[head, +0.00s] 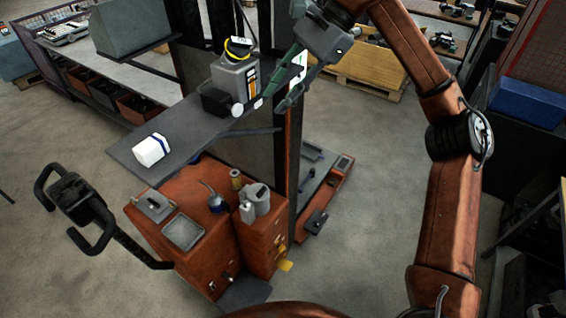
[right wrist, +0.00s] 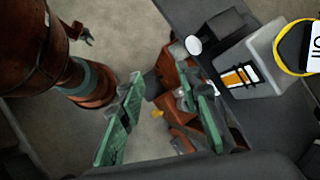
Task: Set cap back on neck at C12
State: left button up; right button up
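A grey container (head: 235,78) with an orange-and-white label stands on the dark shelf; it also shows in the right wrist view (right wrist: 245,72). On its top is a black round part with a yellow ring (head: 238,48) and a white tag, seen at the right edge of the right wrist view (right wrist: 292,50). I cannot tell whether this is the cap or the neck, and I cannot read C12. A small white round piece (head: 237,110) is beside a black box in front of the container. My right gripper (head: 275,95) has green fingers apart and empty, right of the container. My left gripper is not in view.
A white block with a blue band (head: 150,150) lies on the shelf's near end. An orange cabinet (head: 195,240) below holds a tray, cans and an oiler. A dark post stands beside the shelf. A black looped handle (head: 75,200) is at left. Open floor lies right of the cabinet.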

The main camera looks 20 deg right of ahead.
notch_tip(320, 180, down, 20)
jog(key=n+g+h+b, duration=0.1)
jog(key=n+g+b, duration=0.1)
jog(key=n+b, duration=0.1)
jog(key=shift+w+d+r+n+g+b, duration=0.2)
jog(key=shift+w+n+g+b, duration=0.1)
jog(key=shift+g+b, duration=0.1)
